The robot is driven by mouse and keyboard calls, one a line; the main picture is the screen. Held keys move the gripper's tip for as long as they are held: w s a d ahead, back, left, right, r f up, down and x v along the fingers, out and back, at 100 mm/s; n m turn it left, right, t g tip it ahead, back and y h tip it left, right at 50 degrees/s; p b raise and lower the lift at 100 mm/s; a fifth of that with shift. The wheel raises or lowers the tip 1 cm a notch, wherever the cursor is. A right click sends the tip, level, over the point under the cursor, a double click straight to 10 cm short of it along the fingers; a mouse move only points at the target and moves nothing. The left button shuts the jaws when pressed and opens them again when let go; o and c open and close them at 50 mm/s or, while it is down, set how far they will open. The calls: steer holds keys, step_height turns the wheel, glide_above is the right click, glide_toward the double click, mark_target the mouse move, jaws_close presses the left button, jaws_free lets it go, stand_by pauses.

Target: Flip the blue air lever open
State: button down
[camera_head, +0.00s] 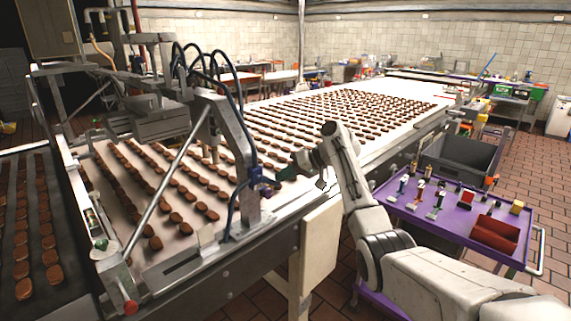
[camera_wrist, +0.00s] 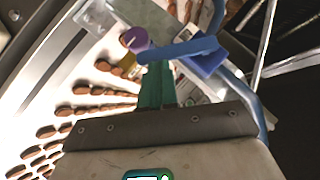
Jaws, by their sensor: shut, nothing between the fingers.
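The blue air lever (camera_wrist: 178,49) shows in the wrist view as a blue bar across the upper middle. Its left end lies by a round purple knob (camera_wrist: 133,39), its right end by a blue block (camera_wrist: 207,62). My gripper (camera_wrist: 157,70) has teal fingers, closed together and empty, with the tips right at the lever's lower edge; I cannot tell whether they touch. In the head view my gripper (camera_head: 284,173) is beside the metal machine post, close to a small blue part (camera_head: 256,176); the lever's details are too small there.
The metal post (camera_head: 236,150) with blue hoses stands left of my gripper. The conveyor (camera_head: 300,195) carries many brown cookies in rows.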

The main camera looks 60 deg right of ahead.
steer(key=w+a+f+m+t+y+b, duration=0.1)
steer(key=a+f+m+t+y+b, duration=0.2)
steer(key=f+m+t+y+b, duration=0.1)
steer(key=shift+f+m+t+y+b, duration=0.4)
steer(key=shift+f+m+y+b, duration=0.35)
steer(key=shift+m+b, duration=0.35)
steer(key=shift+a, duration=0.15)
steer(key=shift+y, duration=0.25)
